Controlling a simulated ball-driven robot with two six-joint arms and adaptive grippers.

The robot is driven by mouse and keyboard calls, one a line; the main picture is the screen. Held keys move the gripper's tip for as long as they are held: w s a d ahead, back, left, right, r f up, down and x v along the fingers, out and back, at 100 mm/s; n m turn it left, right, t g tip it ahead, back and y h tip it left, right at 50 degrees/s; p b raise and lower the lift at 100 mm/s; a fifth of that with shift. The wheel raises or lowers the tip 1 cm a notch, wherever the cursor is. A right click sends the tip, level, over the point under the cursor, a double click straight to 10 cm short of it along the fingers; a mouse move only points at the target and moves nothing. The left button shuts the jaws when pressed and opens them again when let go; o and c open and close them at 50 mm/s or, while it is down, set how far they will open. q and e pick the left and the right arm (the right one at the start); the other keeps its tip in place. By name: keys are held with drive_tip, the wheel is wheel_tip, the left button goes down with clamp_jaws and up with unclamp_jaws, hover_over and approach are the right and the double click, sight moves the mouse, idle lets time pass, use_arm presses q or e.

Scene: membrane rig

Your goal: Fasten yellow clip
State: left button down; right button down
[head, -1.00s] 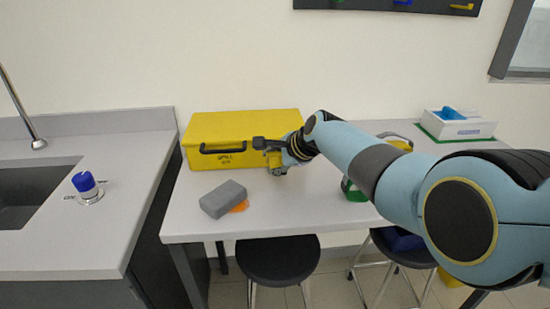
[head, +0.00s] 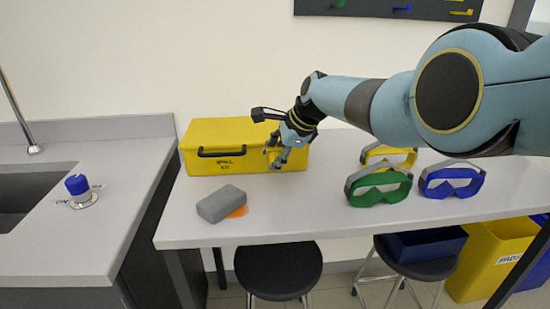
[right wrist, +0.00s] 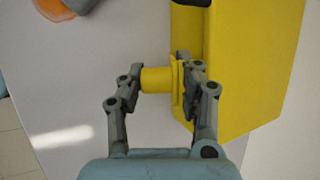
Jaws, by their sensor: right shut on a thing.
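The yellow spill kit case (head: 222,138) stands shut at the back left of the table, with a dark handle on its front. It also shows in the right wrist view (right wrist: 245,60). The yellow clip (right wrist: 156,80) is on the front of the case near its right end. My right gripper (head: 277,156) is at that spot. In the right wrist view my right gripper (right wrist: 158,79) has one finger on each side of the clip, shut on it. The fingers hide part of the clip, and I cannot tell whether it is fastened. My left gripper is not in view.
A grey block (head: 220,204) lies on an orange thing (head: 240,211) in front of the case. Yellow (head: 390,155), green (head: 380,192) and blue goggles (head: 452,182) stand to the right.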

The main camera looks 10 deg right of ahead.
drive_tip(key=shift+s+f, duration=0.35)
drive_tip(key=shift+f, duration=0.1)
drive_tip(key=c, duration=1.2)
unclamp_jaws()
drive_tip(key=shift+o, duration=0.9)
drive_tip(key=shift+r, duration=0.15)
drive_tip(key=shift+w+r, duration=0.2)
drive_tip(key=shift+r, duration=0.05)
drive_tip(key=shift+s+d+r, duration=0.2)
drive_tip(key=shift+d+r, duration=0.05)
drive_tip(key=shift+r, duration=0.35)
drive_tip(key=v, duration=1)
drive_tip(key=shift+s, duration=0.25)
drive_tip(key=shift+d, duration=0.15)
